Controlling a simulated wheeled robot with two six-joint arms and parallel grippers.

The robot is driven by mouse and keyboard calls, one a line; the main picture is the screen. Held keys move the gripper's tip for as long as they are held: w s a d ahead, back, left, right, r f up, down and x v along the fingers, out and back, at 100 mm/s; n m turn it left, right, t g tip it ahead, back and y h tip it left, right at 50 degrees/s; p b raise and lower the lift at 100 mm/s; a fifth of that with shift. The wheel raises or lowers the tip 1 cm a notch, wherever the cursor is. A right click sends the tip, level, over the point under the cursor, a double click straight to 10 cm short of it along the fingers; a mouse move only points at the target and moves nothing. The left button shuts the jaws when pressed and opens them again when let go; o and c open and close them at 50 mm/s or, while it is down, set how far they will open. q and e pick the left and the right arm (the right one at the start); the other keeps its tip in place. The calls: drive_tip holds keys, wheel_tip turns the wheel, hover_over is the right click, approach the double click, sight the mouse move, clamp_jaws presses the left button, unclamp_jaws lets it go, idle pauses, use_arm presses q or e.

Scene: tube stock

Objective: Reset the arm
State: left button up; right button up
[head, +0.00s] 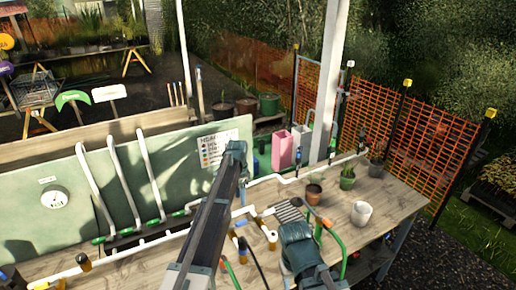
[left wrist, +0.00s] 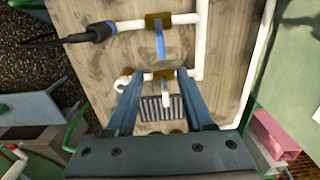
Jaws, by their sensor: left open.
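My left gripper (head: 299,250) shows in the head view as a dark teal block above the near part of the wooden table. Its fingertips are hidden there. In the left wrist view the gripper (left wrist: 158,76) has its two blue-grey fingers apart with nothing held between them. The fingers look apart from these, though the exact height cannot be told. My right gripper does not show.
The wooden table (head: 392,190) carries a terracotta pot (head: 313,194), a green pot (head: 347,178), a white cup (head: 361,214) and a green-handled tool (head: 334,246). A green board (head: 80,215) with white pipes stands left. A pink bin (head: 283,150) is behind. The table's right part has bare room.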

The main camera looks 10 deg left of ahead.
use_arm(q)
drive_tip(key=s+a+n, duration=0.1)
drive_tip(key=s+n, duration=1)
drive_tip(key=s, duration=1.9)
drive_tip(key=s+d+f+m+b, duration=0.1)
drive_tip(key=s+d+f+b, duration=0.1)
drive_tip(key=d+f+b, duration=0.3)
drive_tip(key=s+d+f+m+y+b, duration=0.1)
drive_tip(key=s+d+f+m+b, duration=0.1)
drive_tip(key=d+f+b, duration=0.3)
wheel_tip(320, 180, down, 2)
drive_tip(key=shift+s+d+b, duration=0.35)
drive_tip(key=shift+s+b, duration=0.4)
drive_tip(key=shift+b, duration=0.3)
